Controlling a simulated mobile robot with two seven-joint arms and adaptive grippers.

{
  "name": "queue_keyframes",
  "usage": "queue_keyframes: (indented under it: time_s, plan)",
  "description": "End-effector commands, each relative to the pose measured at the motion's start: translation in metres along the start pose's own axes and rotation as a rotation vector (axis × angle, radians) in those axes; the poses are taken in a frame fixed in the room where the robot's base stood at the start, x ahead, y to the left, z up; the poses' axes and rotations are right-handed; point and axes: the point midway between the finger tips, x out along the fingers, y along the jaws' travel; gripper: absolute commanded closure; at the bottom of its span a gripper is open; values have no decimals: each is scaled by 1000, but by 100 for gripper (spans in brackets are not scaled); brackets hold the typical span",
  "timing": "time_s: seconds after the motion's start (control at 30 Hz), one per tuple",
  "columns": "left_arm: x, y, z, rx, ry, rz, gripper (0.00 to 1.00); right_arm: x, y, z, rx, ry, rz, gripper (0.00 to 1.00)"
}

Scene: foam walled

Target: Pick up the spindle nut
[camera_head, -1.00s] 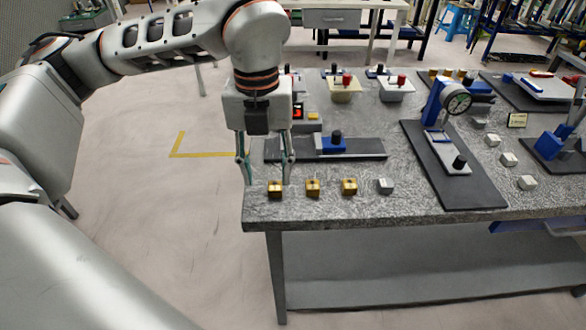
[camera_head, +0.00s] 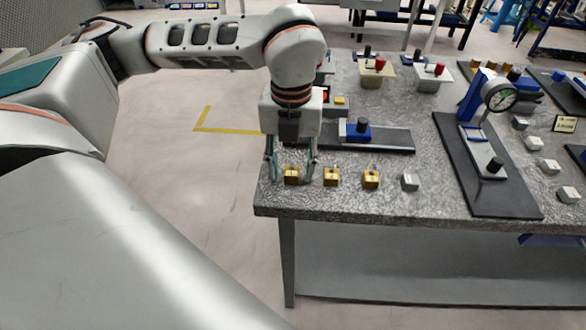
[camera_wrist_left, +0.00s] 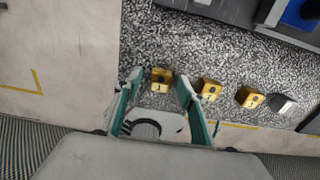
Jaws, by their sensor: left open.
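Three gold blocks with dark round tops stand in a row near the table's front edge. I take them for spindle nuts, but cannot tell which one is named. The leftmost gold block (camera_head: 291,176) also shows in the left wrist view (camera_wrist_left: 161,79). My left gripper (camera_head: 291,170) is open, pointing down, with a finger on each side of this block; contact is not visible. In the left wrist view, the block lies between the fingertips (camera_wrist_left: 160,88). The middle gold block (camera_head: 331,177) and right gold block (camera_head: 371,179) stand clear of the fingers. My right gripper is out of view.
A grey block (camera_head: 410,183) ends the row at right. A dark plate with a blue fixture (camera_head: 357,131) lies just behind. A dial gauge stand (camera_head: 487,105) is further right. The grey speckled table (camera_head: 330,203) has bare room along its front edge.

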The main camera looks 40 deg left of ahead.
Motion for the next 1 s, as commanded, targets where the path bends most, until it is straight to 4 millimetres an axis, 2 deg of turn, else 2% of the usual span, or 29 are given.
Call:
queue_keyframes:
  time_s: [0.17,0.2,0.33,0.37,0.77,0.87,1.0]
  plan:
    - [0,0,0,0,-2,-2,60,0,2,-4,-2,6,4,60]
    - [0,0,0,0,-2,-2,62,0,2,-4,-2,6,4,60]
    - [0,0,0,0,-2,-2,96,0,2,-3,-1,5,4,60]
    - [0,0,0,0,-2,-2,100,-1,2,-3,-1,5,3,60]
    - [-3,0,0,0,-3,-2,100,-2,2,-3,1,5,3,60]
    - [-10,-1,1,0,-5,-3,100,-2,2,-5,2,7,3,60]
    - [-30,-1,1,-1,-8,-6,100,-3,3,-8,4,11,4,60]
